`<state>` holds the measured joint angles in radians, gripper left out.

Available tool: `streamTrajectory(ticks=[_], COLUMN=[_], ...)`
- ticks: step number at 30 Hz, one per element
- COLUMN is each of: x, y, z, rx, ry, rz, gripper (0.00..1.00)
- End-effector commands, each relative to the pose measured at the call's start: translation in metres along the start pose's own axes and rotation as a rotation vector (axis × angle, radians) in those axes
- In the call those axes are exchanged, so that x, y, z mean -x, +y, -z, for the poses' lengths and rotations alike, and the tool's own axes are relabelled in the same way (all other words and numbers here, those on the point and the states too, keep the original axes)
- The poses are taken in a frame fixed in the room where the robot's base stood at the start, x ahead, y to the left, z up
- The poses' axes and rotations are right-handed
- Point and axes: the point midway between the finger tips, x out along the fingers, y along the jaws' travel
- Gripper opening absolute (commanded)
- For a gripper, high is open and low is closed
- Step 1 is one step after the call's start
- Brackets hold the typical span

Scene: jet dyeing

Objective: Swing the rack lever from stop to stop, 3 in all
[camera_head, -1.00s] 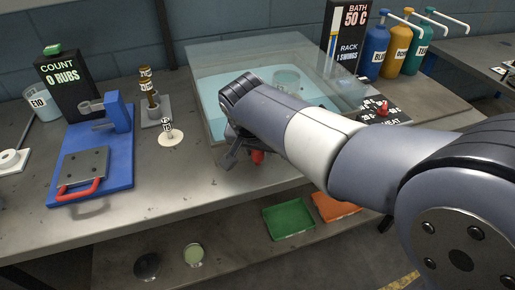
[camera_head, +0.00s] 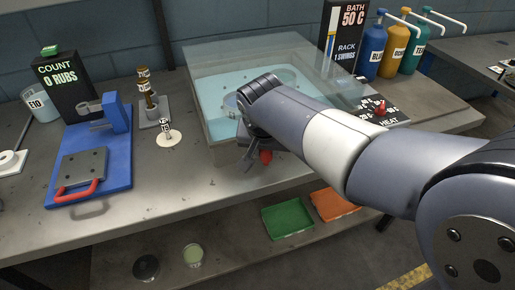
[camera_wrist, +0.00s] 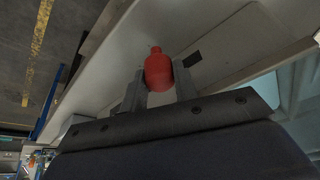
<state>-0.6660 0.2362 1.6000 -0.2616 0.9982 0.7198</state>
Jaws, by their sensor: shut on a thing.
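The rack lever shows as a red knob (camera_wrist: 158,72) between the two fingers of my gripper (camera_wrist: 158,90) in the wrist view. My gripper is shut on it. The lever's shaft is hidden by my arm. The display (camera_head: 347,45) behind the bath reads "BATH 50 C" and "RACK 1 SWINGS".
A heat dial with a red knob (camera_head: 380,107) is right of the bath. A blue rubbing device (camera_head: 118,150) and a "0 RUBS" display (camera_head: 65,80) stand left. Green (camera_head: 288,217) and orange (camera_head: 335,204) trays lie on the lower shelf. Colored bottles (camera_head: 402,45) stand at the back right.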

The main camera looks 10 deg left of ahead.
Motion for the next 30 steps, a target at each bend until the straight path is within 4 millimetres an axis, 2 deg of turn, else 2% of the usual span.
streamTrajectory(ticks=[5,14,15,23,30], x=[-0.0003,-0.0003,-0.0003,-0.0004,0.0008], y=[0.0117,0.0121,0.0121,0.0121,0.012], z=[0.0023,0.0025,0.0025,0.0022,0.0021], rx=[0.036,0.042,0.042,0.042,0.042], ry=[0.005,0.007,0.007,0.005,0.005], rz=[0.016,0.019,0.018,0.018,0.018], gripper=[0.0,0.0,0.3,0.5,0.5])
